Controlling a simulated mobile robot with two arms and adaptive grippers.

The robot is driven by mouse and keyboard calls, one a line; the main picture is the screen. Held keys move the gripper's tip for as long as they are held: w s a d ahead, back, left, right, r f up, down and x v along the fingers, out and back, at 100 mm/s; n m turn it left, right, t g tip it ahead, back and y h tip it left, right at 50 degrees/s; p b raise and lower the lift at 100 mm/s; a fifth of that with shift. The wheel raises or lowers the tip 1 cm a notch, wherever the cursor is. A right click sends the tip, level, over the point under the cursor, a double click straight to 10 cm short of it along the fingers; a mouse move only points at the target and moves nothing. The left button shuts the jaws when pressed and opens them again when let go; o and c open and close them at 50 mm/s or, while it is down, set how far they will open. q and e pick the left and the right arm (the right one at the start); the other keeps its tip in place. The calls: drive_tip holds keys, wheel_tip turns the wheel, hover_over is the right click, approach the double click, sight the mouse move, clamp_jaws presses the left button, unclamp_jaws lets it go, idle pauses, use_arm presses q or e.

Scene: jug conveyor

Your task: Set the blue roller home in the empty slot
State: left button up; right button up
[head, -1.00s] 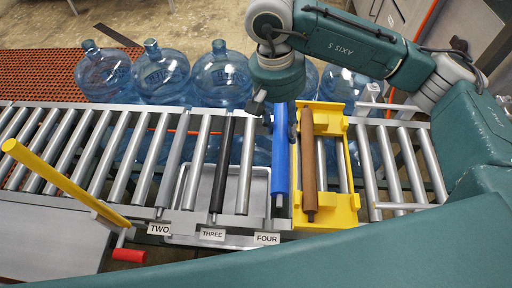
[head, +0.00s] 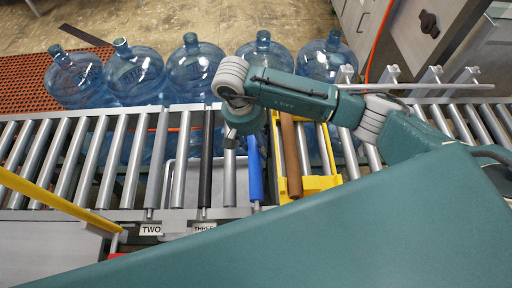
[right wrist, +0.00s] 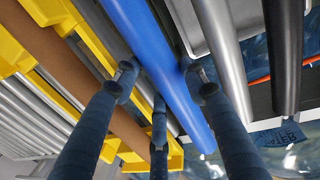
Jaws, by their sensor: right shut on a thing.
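The blue roller (head: 255,172) lies in line with the conveyor rollers, between a grey roller (head: 229,178) and the yellow rack (head: 318,184). Its near end is by the front rail, in the gap right of the grey roller; I cannot tell whether it is seated. My right gripper (head: 243,138) is over its far part, fingers mostly hidden by my wrist. In the right wrist view my right gripper's fingers (right wrist: 165,88) are on both sides of the blue roller (right wrist: 160,50), shut on it. My left gripper is not in view.
A brown roller (head: 291,155) lies on the yellow rack. Several water jugs (head: 192,68) stand behind the conveyor. A yellow bar (head: 50,198) crosses the left front.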

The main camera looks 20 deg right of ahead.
sight(256, 150)
wheel_tip(256, 150, down, 4)
drive_tip(key=shift+r+p, duration=0.2)
drive_tip(key=shift+p, duration=0.15)
drive_tip(key=shift+f, duration=0.25)
drive_tip(key=shift+f, duration=0.15)
drive_tip(key=o, duration=1.5)
drive_tip(key=shift+o, duration=0.2)
